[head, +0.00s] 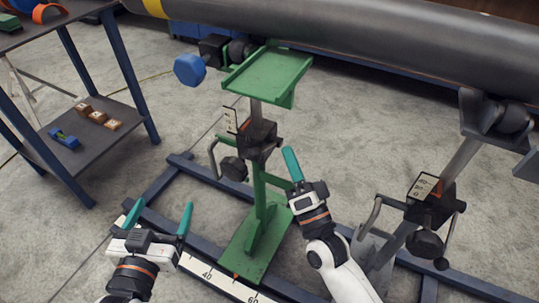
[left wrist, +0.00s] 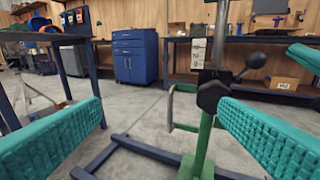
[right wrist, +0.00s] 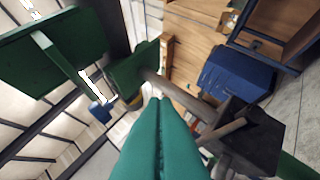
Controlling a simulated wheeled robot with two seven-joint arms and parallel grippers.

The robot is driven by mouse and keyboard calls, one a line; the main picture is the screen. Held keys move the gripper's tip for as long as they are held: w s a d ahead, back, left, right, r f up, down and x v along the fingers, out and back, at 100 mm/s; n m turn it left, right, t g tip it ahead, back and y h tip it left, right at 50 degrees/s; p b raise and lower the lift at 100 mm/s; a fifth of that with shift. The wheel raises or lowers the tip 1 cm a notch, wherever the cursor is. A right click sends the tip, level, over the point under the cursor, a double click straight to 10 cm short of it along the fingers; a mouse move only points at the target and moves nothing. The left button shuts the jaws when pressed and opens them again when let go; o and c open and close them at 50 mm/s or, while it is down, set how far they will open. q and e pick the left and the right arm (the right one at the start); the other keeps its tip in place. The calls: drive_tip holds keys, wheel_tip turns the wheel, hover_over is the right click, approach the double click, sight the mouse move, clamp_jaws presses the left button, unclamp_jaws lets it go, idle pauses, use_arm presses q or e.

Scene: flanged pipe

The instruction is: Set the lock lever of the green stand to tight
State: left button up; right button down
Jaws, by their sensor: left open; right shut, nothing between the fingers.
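The green stand (head: 262,205) stands in the middle of the head view, with a flat green top (head: 270,72) below the big pipe. Its black clamp block (head: 257,140) sits on the post beside a scale plate. In the left wrist view the lock lever (left wrist: 238,70) slants up to the right from the dark hub, ending in a black ball; its setting is unclear. My left gripper (head: 160,215) is open and empty, left of the stand. My right gripper (head: 293,165) is shut and empty, just right of the post; its closed fingers (right wrist: 160,140) fill the lower right wrist view.
A grey stand (head: 450,165) with a similar clamp and crank stands at the right. The dark pipe (head: 350,45) runs across the top. A blue floor frame (head: 180,165) and a ruler strip (head: 205,275) lie around the base. A shelved table (head: 95,145) is at the left.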

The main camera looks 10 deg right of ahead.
sight(266, 148)
use_arm(q)
wheel_tip(266, 148, up, 7)
drive_tip(key=d+t+h+b, duration=0.1)
drive_tip(key=t, duration=0.3)
drive_tip(key=shift+f+t+b, duration=0.15)
drive_tip(key=shift+t+b, duration=0.2)
drive_tip(key=shift+t, duration=0.05)
use_arm(e)
drive_tip(key=shift+w+a+f, duration=0.1)
drive_tip(key=shift+w+a, duration=0.3)
drive_tip(key=shift+a, duration=0.25)
drive_tip(key=shift+w+a+f, duration=0.1)
drive_tip(key=shift+w+a, duration=0.3)
drive_tip(key=shift+a, duration=0.3)
drive_tip(key=shift+w+a, duration=0.4)
drive_tip(key=shift+a, duration=0.25)
use_arm(q)
drive_tip(key=shift+s, duration=0.15)
